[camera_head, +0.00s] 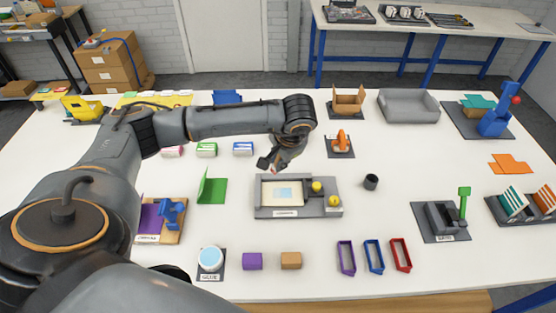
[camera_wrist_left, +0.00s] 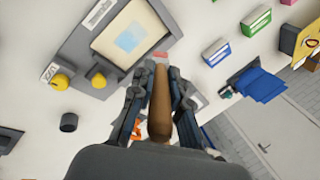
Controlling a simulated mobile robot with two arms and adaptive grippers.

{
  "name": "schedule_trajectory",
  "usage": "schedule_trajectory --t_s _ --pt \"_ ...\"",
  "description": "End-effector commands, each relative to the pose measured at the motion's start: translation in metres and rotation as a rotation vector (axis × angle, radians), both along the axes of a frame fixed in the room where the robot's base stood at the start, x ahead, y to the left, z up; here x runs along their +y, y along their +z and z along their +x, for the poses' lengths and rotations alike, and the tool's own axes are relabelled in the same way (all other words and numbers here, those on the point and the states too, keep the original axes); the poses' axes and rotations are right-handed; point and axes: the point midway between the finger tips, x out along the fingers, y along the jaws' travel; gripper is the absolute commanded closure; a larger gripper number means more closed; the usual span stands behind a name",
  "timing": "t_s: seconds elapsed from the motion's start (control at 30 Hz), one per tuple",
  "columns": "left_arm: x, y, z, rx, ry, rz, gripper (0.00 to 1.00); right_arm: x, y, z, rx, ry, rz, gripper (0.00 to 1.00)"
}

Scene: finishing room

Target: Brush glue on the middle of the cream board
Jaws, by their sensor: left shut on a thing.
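The cream board (camera_head: 268,204) lies in a grey fixture (camera_head: 300,212) at the middle of the table, with a pale blue square (camera_head: 284,193) on its middle. In the left wrist view the cream board (camera_wrist_left: 106,42) also carries this square. My left gripper (camera_head: 268,163) is shut on a brush, just behind the fixture and above the table. The brush's wooden handle (camera_wrist_left: 160,105) shows between the fingers, with a reddish tip (camera_wrist_left: 159,55) beyond them. The tip appears apart from the board. A round pale-blue-topped pot (camera_head: 210,257) stands at the front left. My right gripper is not in view.
Two yellow knobs (camera_head: 317,187) stand on the fixture's right side. A dark cup (camera_head: 371,182) is right of it, and an orange tool (camera_head: 341,139) stands behind. Purple (camera_head: 252,261) and brown (camera_head: 291,261) blocks lie in front. A green folded card (camera_head: 212,190) is left.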

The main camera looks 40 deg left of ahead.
Motion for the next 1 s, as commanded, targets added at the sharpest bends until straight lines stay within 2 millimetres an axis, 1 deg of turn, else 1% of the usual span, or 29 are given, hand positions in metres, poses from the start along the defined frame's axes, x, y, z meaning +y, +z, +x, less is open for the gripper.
schedule_trajectory --t_s 0.5,0.8,1.0 --pt "0.0 -0.001 -0.001 0.0 0.0 0.0 1.0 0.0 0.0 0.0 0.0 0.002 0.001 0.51" --pt "0.001 -0.01 -0.016 -0.002 -0.002 0.0 1.0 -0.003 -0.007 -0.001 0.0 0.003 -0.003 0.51" --pt "0.0 -0.01 -0.019 -0.003 -0.001 0.0 1.0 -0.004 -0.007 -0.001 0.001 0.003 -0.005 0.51"
